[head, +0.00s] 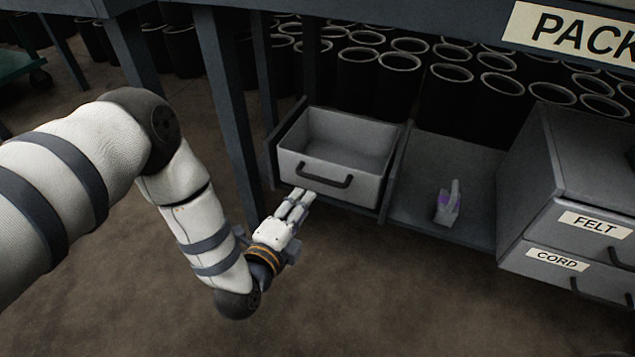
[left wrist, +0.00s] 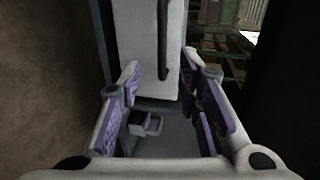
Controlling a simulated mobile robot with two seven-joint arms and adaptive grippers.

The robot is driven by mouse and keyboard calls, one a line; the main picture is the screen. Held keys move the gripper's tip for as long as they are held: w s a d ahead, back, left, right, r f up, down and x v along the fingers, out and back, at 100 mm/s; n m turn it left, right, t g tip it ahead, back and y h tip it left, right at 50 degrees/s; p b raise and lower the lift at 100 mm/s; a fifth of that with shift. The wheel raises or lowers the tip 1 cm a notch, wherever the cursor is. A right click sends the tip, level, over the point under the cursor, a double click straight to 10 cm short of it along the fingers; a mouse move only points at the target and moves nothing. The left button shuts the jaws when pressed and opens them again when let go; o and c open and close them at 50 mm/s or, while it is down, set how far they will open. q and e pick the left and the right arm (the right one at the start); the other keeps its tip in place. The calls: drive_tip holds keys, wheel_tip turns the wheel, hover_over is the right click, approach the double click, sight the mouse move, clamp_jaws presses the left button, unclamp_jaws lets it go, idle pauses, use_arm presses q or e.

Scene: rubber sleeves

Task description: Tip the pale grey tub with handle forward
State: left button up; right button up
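The pale grey tub with handle (head: 311,166) sits upright and open-topped in the left bay of the low shelf unit. It looks empty, and a dark bar handle (head: 325,180) runs across its front. My left gripper (head: 302,193) is just in front of the tub's front wall, low and left of the handle. In the left wrist view the tub's front (left wrist: 140,45) appears turned on its side beyond the open fingers (left wrist: 165,85), with the handle (left wrist: 163,45) running vertically. Nothing is between the fingers; I cannot tell whether a fingertip touches the tub. My right gripper is not in view.
A small pale object with purple patches (head: 447,205) stands on the bay floor right of the tub. Grey drawers labelled FELT and CORD (head: 560,222) stand at the right. Black rubber sleeves (head: 450,90) fill the back. A dark table leg (head: 232,110) rises left of the tub.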

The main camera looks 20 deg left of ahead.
sight(322, 178)
use_arm(q)
drive_tip(key=b+x, duration=0.5)
drive_tip(key=x, duration=0.6)
drive_tip(key=shift+d+r, duration=0.15)
clamp_jaws()
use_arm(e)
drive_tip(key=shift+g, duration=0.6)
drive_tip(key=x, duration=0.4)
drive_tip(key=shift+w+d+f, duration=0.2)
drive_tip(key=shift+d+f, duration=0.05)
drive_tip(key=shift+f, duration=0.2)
